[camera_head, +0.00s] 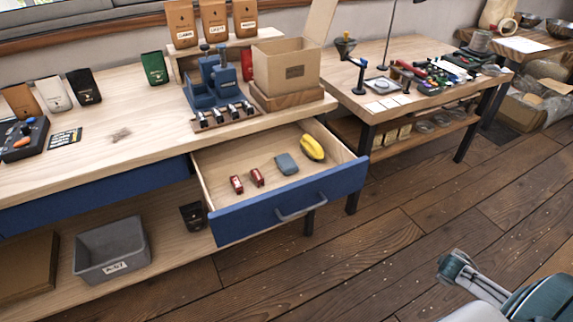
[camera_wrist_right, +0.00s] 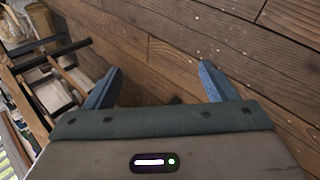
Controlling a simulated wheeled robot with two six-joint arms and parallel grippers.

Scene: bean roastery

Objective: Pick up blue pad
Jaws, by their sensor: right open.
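The blue pad (camera_head: 287,164) is a small, flat, grey-blue piece lying in the open drawer (camera_head: 228,212) of the workbench. A yellow, banana-like item (camera_head: 312,147) lies to its right, and two small red items (camera_head: 257,178) lie to its left. My right gripper (camera_wrist_right: 160,70) is open and empty over the wooden floor in the right wrist view. In the head view my right arm is at the lower right, well away from the drawer. My left gripper is not in view.
The workbench top (camera_head: 130,150) holds a blue machine (camera_head: 212,82) and an open cardboard box (camera_head: 287,68). A second table (camera_head: 385,105) with tools stands to the right. A grey bin (camera_head: 110,250) sits on the lower shelf. The floor before the drawer is clear.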

